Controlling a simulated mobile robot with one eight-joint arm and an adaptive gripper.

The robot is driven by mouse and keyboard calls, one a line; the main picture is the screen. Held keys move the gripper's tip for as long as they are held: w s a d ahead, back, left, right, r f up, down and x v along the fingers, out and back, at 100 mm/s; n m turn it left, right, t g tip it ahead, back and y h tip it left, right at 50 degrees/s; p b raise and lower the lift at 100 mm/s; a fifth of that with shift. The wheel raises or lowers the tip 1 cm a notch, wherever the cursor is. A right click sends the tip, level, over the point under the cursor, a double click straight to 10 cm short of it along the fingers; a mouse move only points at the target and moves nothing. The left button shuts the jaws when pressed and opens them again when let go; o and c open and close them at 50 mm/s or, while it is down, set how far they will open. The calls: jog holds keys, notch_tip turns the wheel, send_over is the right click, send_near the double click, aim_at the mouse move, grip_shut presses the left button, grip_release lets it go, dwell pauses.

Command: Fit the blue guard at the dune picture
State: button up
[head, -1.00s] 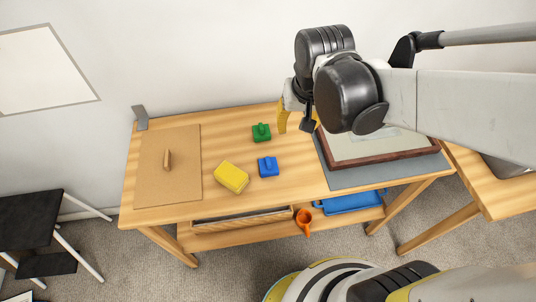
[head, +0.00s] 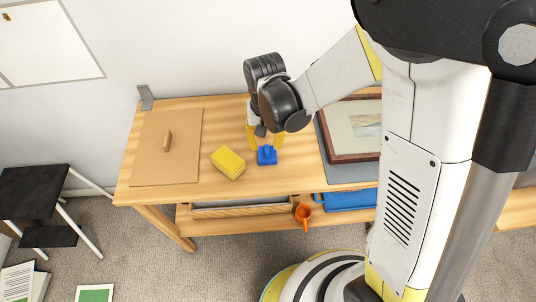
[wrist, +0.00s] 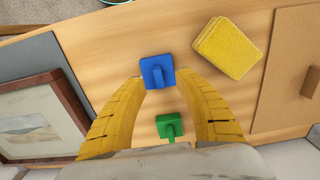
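The blue guard (head: 267,157) is a small square block with a raised tab, lying on the wooden table. It also shows in the wrist view (wrist: 157,72). My gripper (head: 265,139) is open above it, pointing down. In the wrist view its yellow fingers (wrist: 161,78) appear on either side of the blue guard, with nothing held; contact cannot be told. A green guard (wrist: 170,126) lies nearby, hidden behind my gripper in the head view. The framed dune picture (head: 351,130) lies on a grey mat (head: 343,173) at the right, partly hidden by my arm.
A yellow sponge-like block (head: 228,162) lies left of the blue guard. A brown board (head: 150,160) with a handle is at the table's left. A black stool (head: 32,190) stands left.

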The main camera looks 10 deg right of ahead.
aim_at(267, 150)
jog(key=f+b, duration=0.1)
jog(key=f, duration=0.1)
jog(key=f+b, duration=0.1)
jog(key=f, duration=0.1)
jog(key=shift+w+d+f, duration=0.15)
jog(key=shift+w+f, duration=0.05)
jog(key=shift+f, duration=0.15)
jog(key=shift+r, duration=0.1)
grip_shut()
jog(key=shift+r, duration=0.1)
